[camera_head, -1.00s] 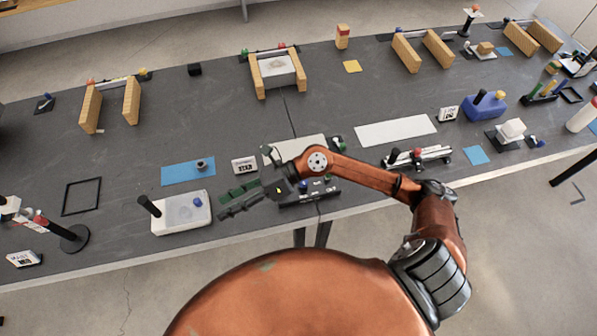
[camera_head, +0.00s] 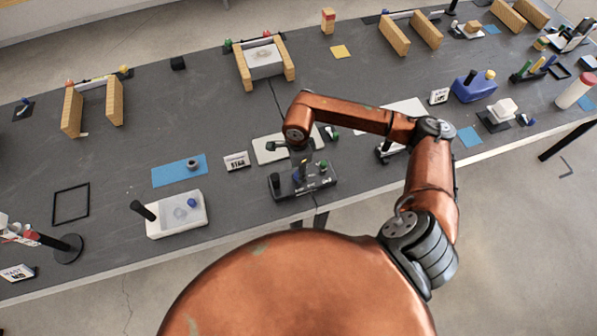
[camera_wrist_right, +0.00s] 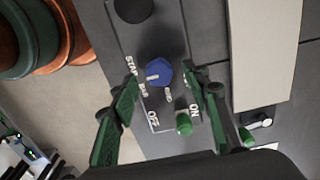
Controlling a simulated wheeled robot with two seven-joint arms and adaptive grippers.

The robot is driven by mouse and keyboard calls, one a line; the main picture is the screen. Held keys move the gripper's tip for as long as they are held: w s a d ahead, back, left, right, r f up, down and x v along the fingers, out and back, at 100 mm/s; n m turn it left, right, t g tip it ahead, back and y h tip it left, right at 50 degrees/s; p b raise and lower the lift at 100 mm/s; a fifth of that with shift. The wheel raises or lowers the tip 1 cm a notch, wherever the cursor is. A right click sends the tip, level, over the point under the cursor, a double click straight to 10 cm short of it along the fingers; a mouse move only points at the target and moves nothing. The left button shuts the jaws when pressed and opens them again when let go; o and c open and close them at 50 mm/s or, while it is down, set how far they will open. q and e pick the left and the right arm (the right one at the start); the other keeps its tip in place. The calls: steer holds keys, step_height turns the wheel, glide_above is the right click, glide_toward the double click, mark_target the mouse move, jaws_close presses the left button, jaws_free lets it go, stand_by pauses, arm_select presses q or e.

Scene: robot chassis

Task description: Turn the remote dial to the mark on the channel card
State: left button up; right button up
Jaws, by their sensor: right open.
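The remote (camera_head: 312,187) is a dark panel at the table's front edge in the head view, with a black stick (camera_head: 275,181) at its left end. In the right wrist view, the blue dial (camera_wrist_right: 160,72) has a white pointer line toward picture left, near small white labels. My right gripper (camera_wrist_right: 163,78) is open, with one green finger on each side of the dial in the picture; contact cannot be told. In the head view, my right gripper (camera_head: 301,166) points down over the remote and hides the dial. The channel card (camera_head: 236,161) stands left of the remote; its print is too small to read surely. My left gripper is out of view.
A green knob (camera_wrist_right: 183,123) sits on the panel beside the dial, near OFF and ON labels. A pale plate (camera_head: 268,149) lies behind the remote. A white box with a stick (camera_head: 178,218) stands to the left, near a blue mat (camera_head: 165,177).

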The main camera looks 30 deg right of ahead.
steer(key=shift+f, duration=0.9)
steer(key=shift+c, duration=0.2)
steer(key=c, duration=1.1)
